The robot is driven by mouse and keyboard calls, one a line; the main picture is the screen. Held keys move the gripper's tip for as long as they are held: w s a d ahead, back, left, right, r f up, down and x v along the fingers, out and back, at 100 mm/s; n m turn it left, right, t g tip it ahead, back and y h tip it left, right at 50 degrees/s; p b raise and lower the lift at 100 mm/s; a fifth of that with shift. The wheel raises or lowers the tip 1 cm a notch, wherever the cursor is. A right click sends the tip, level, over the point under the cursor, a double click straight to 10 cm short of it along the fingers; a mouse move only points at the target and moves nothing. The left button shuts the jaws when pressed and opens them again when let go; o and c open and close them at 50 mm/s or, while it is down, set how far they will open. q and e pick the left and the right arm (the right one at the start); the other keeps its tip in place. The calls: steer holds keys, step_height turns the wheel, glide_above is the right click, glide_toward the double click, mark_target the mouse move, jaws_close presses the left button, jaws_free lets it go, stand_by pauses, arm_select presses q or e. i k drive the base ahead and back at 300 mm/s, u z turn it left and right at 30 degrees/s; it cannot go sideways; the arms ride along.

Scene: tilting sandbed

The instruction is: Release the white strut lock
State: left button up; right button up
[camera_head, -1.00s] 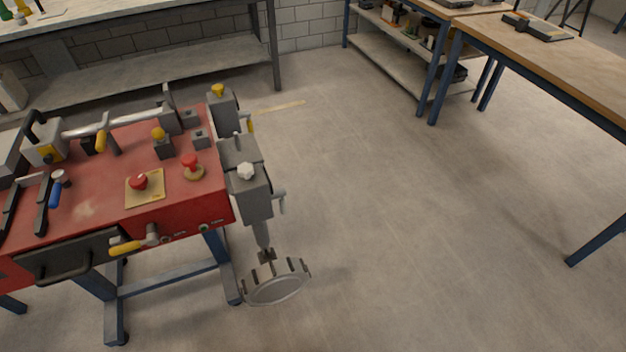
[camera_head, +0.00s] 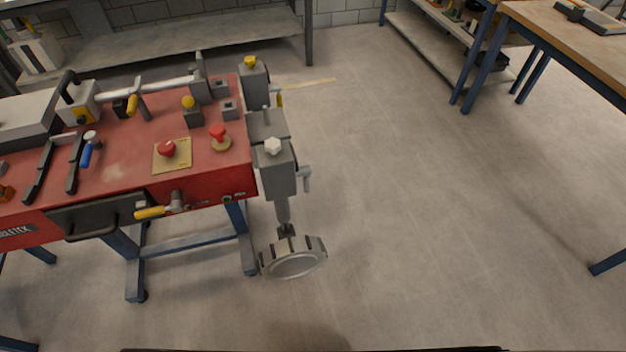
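The white knob (camera_head: 273,146), a small lobed knob, sits on top of the grey strut housing (camera_head: 278,180) at the right end of the red bench machine (camera_head: 115,160). A shaft runs down from this housing to a round grey foot (camera_head: 293,258) near the floor. A small grey lever (camera_head: 305,178) sticks out on the housing's right side. Neither of my grippers shows in the head view.
Red knobs (camera_head: 167,149), yellow-topped parts (camera_head: 189,103) and a yellow-handled crank (camera_head: 150,212) are on the machine. A wooden workbench (camera_head: 570,40) stands at the upper right. The floor right of the machine is clear.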

mark_target(307, 180)
steer(key=z, duration=1.4)
steer(key=i, duration=2.15)
steer(key=u, duration=3.7)
